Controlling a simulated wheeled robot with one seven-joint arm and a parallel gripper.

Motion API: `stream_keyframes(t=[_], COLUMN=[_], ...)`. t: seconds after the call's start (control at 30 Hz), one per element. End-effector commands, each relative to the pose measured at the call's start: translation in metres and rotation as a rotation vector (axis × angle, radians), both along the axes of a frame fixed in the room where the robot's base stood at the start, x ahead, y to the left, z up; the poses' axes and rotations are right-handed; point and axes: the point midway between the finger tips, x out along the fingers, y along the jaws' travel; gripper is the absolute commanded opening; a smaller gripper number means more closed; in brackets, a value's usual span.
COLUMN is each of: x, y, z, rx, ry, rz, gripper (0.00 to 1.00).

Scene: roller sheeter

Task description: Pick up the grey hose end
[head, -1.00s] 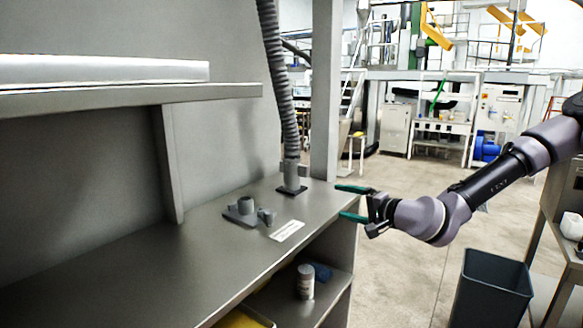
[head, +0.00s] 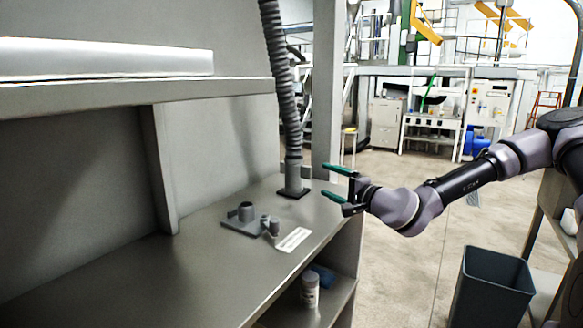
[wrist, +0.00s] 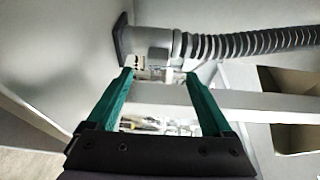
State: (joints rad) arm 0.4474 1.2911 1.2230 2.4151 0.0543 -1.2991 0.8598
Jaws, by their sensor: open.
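The grey hose end (head: 294,177) is a cuff with small side tabs at the foot of a ribbed grey hose (head: 285,100). It stands upright on a dark square base (head: 292,194) on the bench top, near the post. My gripper (head: 324,181) has green fingers, is open and empty, and points left toward the hose end from its right, with a gap between. In the wrist view the hose end (wrist: 158,43) lies beyond and above the fingertips of my gripper (wrist: 158,73). It is not between the fingers.
A grey plate with a round socket (head: 245,213), a small fitting (head: 270,226) and a white label (head: 294,239) are on the bench left of the gripper. A post (head: 326,110) rises behind. A bottle (head: 310,290) stands on the shelf below. A dark bin (head: 495,285) is at right.

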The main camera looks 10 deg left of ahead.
Motion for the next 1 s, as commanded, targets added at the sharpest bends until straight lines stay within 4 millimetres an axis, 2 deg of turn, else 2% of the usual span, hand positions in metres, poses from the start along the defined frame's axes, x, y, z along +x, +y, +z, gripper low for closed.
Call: stream_keyframes(t=[0.1, 0.37, 0.6, 0.93, 0.97, 1.0], x=[0.012, 0.027, 0.052, 0.058, 0.058, 0.058], y=[0.016, 0.032, 0.057, 0.064, 0.064, 0.064], z=[0.0, -0.001, -0.003, -0.003, -0.003, -0.003], rx=[-0.001, -0.001, -0.001, -0.001, -0.001, -0.001], ry=[-0.002, 0.0, -0.002, 0.0, 0.0, 0.0], rz=[0.001, 0.0, 0.001, 0.001, 0.001, 0.001], gripper=[0.85, 0.85, 0.85, 0.85, 0.81, 0.66])
